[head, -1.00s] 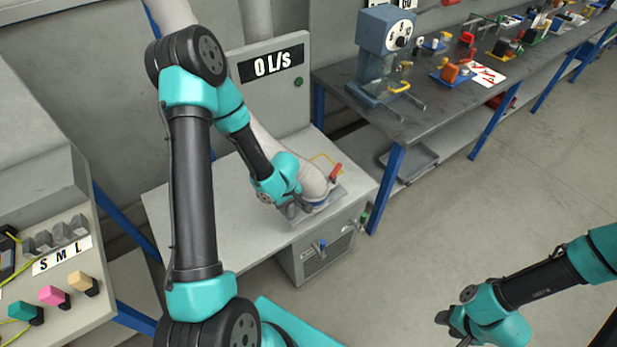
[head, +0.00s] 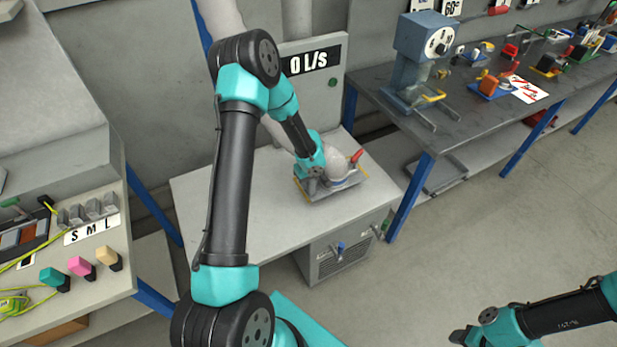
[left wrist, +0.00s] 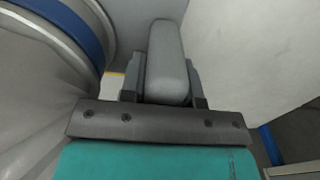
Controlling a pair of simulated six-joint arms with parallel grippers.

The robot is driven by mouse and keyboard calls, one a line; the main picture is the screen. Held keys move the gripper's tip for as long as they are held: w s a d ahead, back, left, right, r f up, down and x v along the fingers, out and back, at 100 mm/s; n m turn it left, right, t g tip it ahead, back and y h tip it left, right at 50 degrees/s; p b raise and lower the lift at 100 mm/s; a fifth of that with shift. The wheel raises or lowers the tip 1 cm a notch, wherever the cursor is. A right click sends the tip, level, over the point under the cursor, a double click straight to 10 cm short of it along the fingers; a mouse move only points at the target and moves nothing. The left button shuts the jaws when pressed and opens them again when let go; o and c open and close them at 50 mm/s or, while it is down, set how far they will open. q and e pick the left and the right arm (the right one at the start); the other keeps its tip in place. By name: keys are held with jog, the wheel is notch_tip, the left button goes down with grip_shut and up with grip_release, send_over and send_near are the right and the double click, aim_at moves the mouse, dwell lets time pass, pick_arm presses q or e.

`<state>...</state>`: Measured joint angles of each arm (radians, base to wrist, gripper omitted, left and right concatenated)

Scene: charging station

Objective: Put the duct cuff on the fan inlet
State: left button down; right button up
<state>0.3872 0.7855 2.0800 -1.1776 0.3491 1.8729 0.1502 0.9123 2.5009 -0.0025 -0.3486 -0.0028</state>
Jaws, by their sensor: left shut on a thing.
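The pale flexible duct (head: 337,163) bends down to the fan inlet on the worktable, with the blue-banded duct cuff (head: 345,183) at its end. In the left wrist view, the duct and its blue band (left wrist: 72,22) fill the left side. My left gripper (head: 314,184) is beside the cuff, shut on a grey rounded tab (left wrist: 168,62) that appears to belong to the cuff. The cuff is low over the inlet plate (head: 352,190); its seating is hidden. A red-handled latch (head: 356,156) is behind it. My right gripper (head: 462,338) is at the bottom right, its jaws unclear.
A display (head: 313,62) reads 0 L/s. A panel with S M L labels (head: 92,230) stands at left. A tool bench (head: 440,110) is at right. The floor is open at lower right.

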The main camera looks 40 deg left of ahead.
pick_arm(q)
jog(key=shift+w+a+f, duration=0.1)
jog(key=shift+w+a, duration=0.65)
jog(key=shift+w, duration=0.2)
jog(key=shift+w+a+f, duration=0.1)
jog(key=shift+w+a, duration=0.65)
jog(key=shift+w, duration=0.2)
jog(key=shift+w+a, duration=0.15)
jog(key=shift+w, duration=0.1)
jog(key=shift+f, duration=1.9)
jog(key=c, duration=0.8)
grip_release()
jog(key=shift+c, duration=0.2)
notch_tip(320, 180, up, 12)
